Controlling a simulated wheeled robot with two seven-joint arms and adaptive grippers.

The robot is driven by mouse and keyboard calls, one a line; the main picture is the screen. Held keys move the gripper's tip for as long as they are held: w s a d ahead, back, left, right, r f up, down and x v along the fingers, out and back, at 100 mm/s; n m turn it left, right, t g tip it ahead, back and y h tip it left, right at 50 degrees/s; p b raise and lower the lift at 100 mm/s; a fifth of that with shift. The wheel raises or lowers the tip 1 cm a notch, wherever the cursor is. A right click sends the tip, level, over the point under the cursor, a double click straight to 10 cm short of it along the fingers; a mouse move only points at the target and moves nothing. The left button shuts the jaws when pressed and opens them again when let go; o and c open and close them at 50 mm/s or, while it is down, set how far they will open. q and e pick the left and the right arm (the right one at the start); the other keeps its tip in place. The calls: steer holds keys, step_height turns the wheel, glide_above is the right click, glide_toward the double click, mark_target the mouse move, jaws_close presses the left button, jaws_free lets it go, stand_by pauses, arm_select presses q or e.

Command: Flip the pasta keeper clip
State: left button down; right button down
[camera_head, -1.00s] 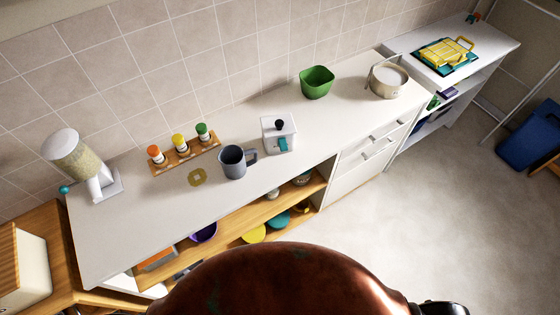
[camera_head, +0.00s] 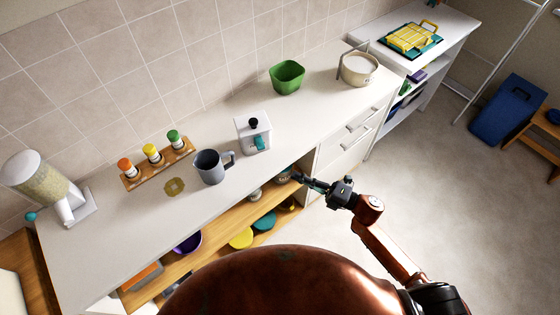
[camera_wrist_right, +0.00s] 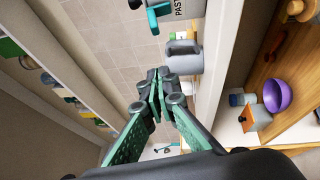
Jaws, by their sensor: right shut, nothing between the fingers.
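The pasta keeper (camera_head: 253,136) is a white box with a black knob on top, upright on the white counter. Its teal clip (camera_head: 259,143) is on the side facing the counter's front edge. The right wrist view shows part of the keeper (camera_wrist_right: 185,9) with its lettering, and the teal clip (camera_wrist_right: 155,13), at the top edge. My right gripper (camera_head: 299,179) is in front of the counter, to the right of the keeper and apart from it. In the wrist view its green fingers (camera_wrist_right: 157,77) are together and empty. My left gripper is not in view.
A grey mug (camera_head: 210,167) stands left of the keeper. A spice rack (camera_head: 158,163) and a green bowl (camera_head: 287,77) are along the back. A pot (camera_head: 357,69) stands further right. Open shelves below the counter hold a purple bowl (camera_head: 188,242).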

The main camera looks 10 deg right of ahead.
steer(key=p, duration=0.1)
glide_toward(260, 150)
steer(key=a, duration=0.4)
steer(key=w, duration=0.1)
steer(key=w+a, duration=0.1)
steer(key=w, duration=0.1)
steer(key=shift+w+r+p, duration=0.1)
steer(key=shift+r+p, duration=0.1)
steer(key=shift+p, duration=0.1)
